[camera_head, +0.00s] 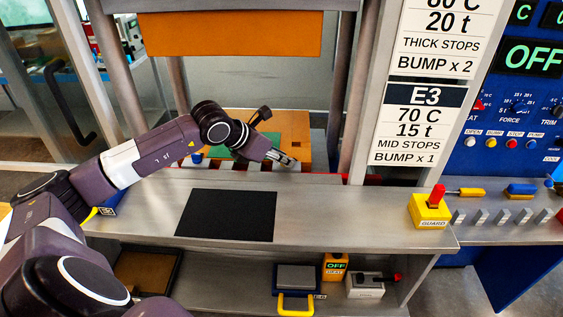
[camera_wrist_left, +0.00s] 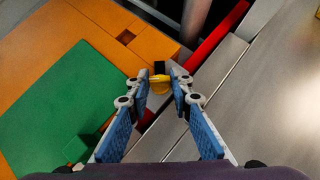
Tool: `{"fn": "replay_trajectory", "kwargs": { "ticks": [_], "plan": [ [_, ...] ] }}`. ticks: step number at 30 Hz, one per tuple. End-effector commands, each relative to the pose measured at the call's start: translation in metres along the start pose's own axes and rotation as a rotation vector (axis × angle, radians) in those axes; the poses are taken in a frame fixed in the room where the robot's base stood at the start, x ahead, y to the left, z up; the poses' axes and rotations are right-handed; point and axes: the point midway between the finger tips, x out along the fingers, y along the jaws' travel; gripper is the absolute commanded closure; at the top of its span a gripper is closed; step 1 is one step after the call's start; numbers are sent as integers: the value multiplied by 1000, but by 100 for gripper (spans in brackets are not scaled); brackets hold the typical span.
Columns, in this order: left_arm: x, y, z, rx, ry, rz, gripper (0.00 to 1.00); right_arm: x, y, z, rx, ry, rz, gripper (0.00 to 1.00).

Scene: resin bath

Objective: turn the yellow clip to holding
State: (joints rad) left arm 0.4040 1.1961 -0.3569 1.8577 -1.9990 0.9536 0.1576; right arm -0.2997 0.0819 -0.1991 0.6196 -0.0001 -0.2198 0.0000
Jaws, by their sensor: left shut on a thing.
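The yellow clip (camera_wrist_left: 161,86) is small and sits at the corner of the orange plate in the left wrist view, with a black part beside it. My left gripper (camera_wrist_left: 164,80) has its two fingertips on either side of the clip and is shut on it. In the head view my left gripper (camera_head: 287,161) reaches over the bench to the press bed's front right corner. The clip is too small and covered there to make out its turn position. My right gripper is not in view.
An orange plate (camera_head: 291,124) with a green sheet (camera_wrist_left: 70,95) lies on the bed, between steel columns (camera_head: 345,90). An orange upper platen (camera_head: 235,34) hangs above. A black mat (camera_head: 228,215) lies on the steel bench (camera_head: 340,215). A yellow guard box (camera_head: 429,211) stands at right.

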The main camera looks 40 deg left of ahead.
Motion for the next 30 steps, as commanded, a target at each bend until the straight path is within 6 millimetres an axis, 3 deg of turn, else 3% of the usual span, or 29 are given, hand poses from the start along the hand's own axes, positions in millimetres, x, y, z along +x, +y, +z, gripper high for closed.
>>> {"fn": "replay_trajectory", "kwargs": {
  "ticks": [1,15,30],
  "plan": [
    [3,-2,-1,-21,-7,26,100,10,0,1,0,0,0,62],
    [4,-7,2,-322,-9,317,100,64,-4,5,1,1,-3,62],
    [3,-8,4,-552,-2,546,100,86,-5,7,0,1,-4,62]
  ]
}}
